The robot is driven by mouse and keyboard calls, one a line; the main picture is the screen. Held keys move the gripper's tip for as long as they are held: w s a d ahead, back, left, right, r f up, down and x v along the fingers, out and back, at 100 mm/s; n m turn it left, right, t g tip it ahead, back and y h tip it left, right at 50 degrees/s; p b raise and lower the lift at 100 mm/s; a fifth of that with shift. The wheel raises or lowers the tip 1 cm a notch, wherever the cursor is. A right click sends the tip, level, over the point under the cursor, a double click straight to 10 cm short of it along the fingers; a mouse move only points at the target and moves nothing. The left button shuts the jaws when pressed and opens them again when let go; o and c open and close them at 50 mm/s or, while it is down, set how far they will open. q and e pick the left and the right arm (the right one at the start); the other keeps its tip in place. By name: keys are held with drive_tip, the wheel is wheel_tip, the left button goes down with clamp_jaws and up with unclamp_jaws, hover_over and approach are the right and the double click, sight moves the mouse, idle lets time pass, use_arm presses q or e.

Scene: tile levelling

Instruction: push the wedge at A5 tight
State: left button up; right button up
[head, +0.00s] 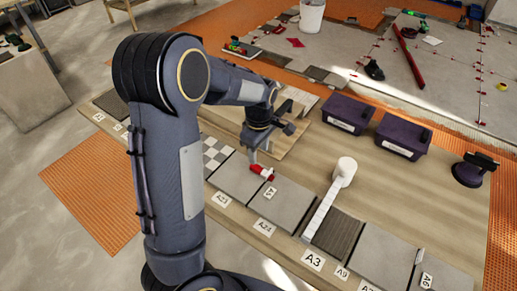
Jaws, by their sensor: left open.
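A small red wedge (265,174) lies at the seam between two grey tiles, just behind the A5 label (270,193). My left gripper (254,160) hangs over the tiles just behind and slightly left of the wedge, pointing down. It is open. Its fingertips are close to the wedge, but I cannot tell whether they touch it. How far the wedge sits in its clip cannot be made out at this size. My right gripper is not in view.
Two dark purple bins (346,113) (402,135) stand behind the tiles at the right. A dark suction lifter (473,172) stands at the far right.

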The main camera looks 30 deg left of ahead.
sight(259, 168)
use_arm(q)
wheel_tip(259, 168, down, 7)
drive_tip(key=shift+f, duration=0.15)
idle(0.4)
clamp_jaws()
idle(0.3)
